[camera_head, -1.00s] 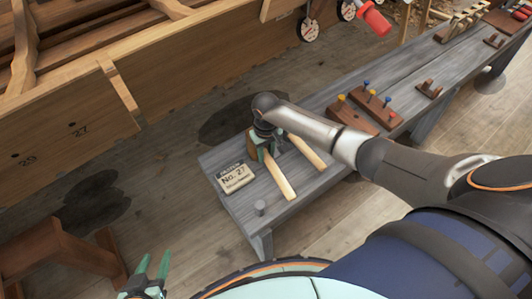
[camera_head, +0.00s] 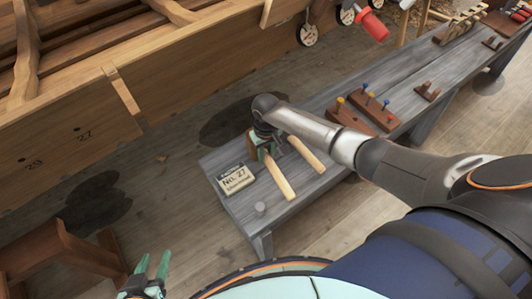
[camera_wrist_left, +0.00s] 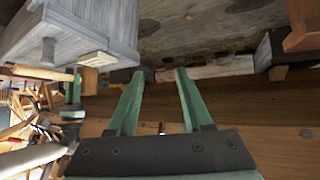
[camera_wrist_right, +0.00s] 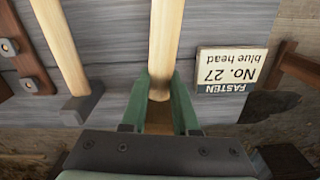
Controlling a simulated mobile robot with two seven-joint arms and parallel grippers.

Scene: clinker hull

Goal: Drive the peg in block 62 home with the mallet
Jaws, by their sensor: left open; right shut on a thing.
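A wooden mallet (camera_head: 279,178) lies over the near end of the grey bench, its pale handle pointing toward me. My right gripper (camera_head: 262,148) is shut on it at the head end; in the right wrist view the handle (camera_wrist_right: 165,40) runs out from between the fingers (camera_wrist_right: 160,100). I cannot tell whether the mallet touches the bench. Small dark blocks with blue and yellow pegs (camera_head: 372,104) stand farther along the bench; no number 62 is readable. My left gripper (camera_head: 152,275) is open and empty, low at the left, away from the bench.
A second tool with a pale handle (camera_head: 306,153) and grey head (camera_wrist_right: 80,108) lies beside the mallet. A sign (camera_head: 236,179) reads "FASTEN No. 27 blue head". The plank hull (camera_head: 90,120) rises behind.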

